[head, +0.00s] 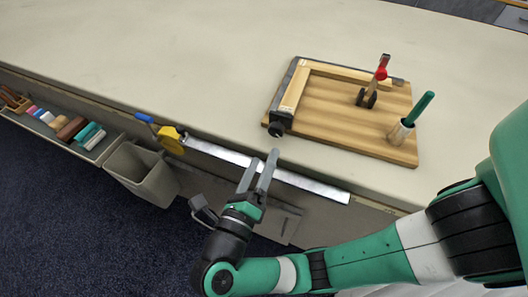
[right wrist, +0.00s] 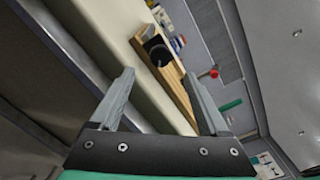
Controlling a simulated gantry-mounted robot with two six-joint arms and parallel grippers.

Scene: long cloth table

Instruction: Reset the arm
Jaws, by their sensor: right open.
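My right arm is green, white and black and comes in from the right in the head view. Its gripper (head: 259,172) is open and empty, in front of the table's front edge and near a metal strip (head: 270,170) there. In the right wrist view the two grey fingers (right wrist: 160,100) are spread wide with nothing between them being held. The wooden board (head: 345,120) lies on the table (head: 170,60) beyond the gripper, apart from it; it also shows in the right wrist view (right wrist: 178,92). My left gripper is not in view.
On the board stand a red-topped clamp (head: 381,74) and a green-handled tool (head: 418,108) in a holder. A yellow and blue tool (head: 170,139) is at the table edge. A grey bin (head: 142,172) and a shelf of coloured items (head: 67,128) are below. The table's left part is clear.

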